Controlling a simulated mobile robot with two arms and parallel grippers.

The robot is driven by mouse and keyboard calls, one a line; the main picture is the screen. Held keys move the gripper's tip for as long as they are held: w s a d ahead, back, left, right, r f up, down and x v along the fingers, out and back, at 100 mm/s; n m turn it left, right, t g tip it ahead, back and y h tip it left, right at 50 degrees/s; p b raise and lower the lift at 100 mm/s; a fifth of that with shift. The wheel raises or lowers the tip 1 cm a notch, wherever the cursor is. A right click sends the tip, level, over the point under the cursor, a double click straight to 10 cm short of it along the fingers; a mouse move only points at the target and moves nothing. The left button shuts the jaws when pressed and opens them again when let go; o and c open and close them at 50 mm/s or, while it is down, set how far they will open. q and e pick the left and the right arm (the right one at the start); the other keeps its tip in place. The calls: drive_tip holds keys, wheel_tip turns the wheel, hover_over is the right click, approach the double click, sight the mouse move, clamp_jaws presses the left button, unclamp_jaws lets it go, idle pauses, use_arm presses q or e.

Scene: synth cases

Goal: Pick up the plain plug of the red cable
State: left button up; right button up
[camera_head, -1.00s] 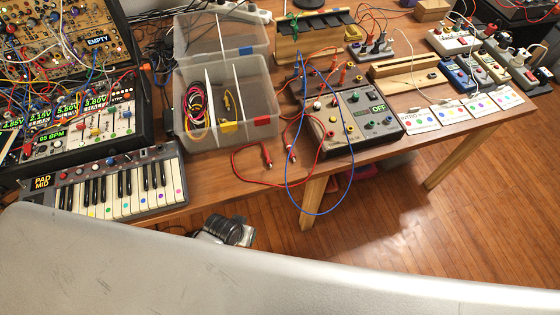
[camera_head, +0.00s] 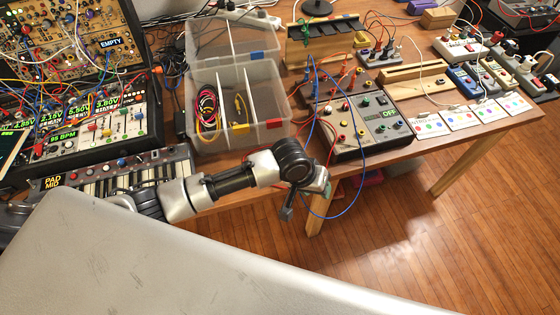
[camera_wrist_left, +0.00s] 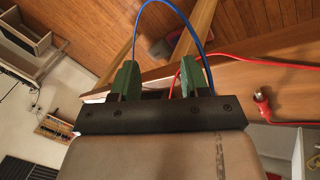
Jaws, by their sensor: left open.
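My left gripper (camera_head: 306,203) is open over the front table edge in the head view. In the left wrist view its two green fingers (camera_wrist_left: 160,82) are apart, with no plug held between them. The red cable (camera_wrist_left: 285,64) runs from near the right finger off to the right. A red plug with a shiny metal part (camera_wrist_left: 262,103) lies on the wood, right of the fingers and apart from them. I cannot tell whether it is the plain plug. In the head view my arm hides most of the loose red cable. My right gripper is not in view.
A blue cable (camera_head: 325,217) hangs over the table edge near my gripper and arcs beyond the fingers. A clear divided bin (camera_head: 240,140), a grey patch box (camera_head: 358,128) and a keyboard (camera_head: 95,182) surround the spot. Cards (camera_head: 458,118) lie farther right.

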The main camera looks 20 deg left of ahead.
use_arm(q)
drive_tip(key=w+a+r+n, duration=0.1)
drive_tip(key=w+a+r+y, duration=0.1)
drive_tip(key=w+a, duration=0.1)
drive_tip(key=w+a+r+n+g+y, duration=0.1)
drive_tip(key=shift+w+a+r+n, duration=0.25)
drive_tip(key=shift+a+n, duration=0.05)
drive_tip(key=shift+a, duration=0.05)
drive_tip(key=w+a+r+n+y, duration=0.3)
drive_tip(key=a+r+n, duration=0.15)
drive_tip(key=a, duration=0.35)
drive_tip(key=shift+g, duration=0.4)
drive_tip(key=f, duration=0.5)
drive_tip(key=shift+w+a+f, duration=0.15)
drive_tip(key=shift+w+f, duration=0.05)
drive_tip(key=shift+f, duration=0.2)
drive_tip(key=shift+d+f, duration=0.2)
drive_tip(key=shift+f, duration=1.15)
drive_tip(key=shift+d+f, duration=0.2)
drive_tip(key=shift+f, duration=1.15)
clamp_jaws()
